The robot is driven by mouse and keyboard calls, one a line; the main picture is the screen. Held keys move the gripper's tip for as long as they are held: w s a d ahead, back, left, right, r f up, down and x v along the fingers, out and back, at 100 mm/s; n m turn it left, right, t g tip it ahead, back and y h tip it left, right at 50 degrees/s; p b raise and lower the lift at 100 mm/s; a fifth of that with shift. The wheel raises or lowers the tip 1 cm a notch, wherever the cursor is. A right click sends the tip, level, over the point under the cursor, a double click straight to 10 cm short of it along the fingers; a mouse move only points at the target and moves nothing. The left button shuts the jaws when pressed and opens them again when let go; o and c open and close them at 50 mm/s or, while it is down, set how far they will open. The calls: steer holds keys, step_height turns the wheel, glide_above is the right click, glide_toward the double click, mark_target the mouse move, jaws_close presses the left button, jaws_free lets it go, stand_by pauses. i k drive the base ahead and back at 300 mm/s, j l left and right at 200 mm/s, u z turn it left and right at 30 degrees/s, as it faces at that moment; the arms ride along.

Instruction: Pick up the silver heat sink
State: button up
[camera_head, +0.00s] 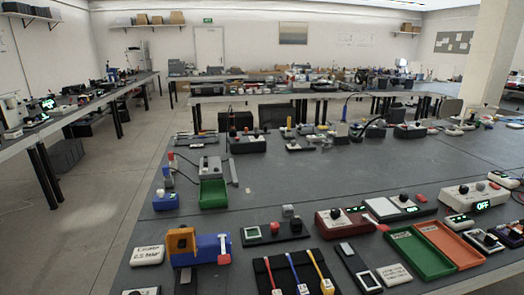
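A small grey block (288,210) stands in the middle of the near bench, just behind a dark plate with a red button; it may be the silver heat sink, but it is too small to tell its fins. A larger grey piece (210,166) with a dark top stands behind the green bin, further left. My gripper does not show in the head view, so I cannot see where it is relative to these things.
The dark workbench (300,178) has a clear middle. A green bin (213,194), a blue and orange device (200,248), a red control box (345,221), and green (418,252) and orange (450,243) trays crowd its near side. An aisle (105,200) runs at left.

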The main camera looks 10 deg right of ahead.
mark_target(287, 211)
steer(key=i+l+z, duration=0.5)
steer(key=l, duration=0.2)
steer(key=i+l+z, duration=0.5)
steer(key=u, duration=1.45)
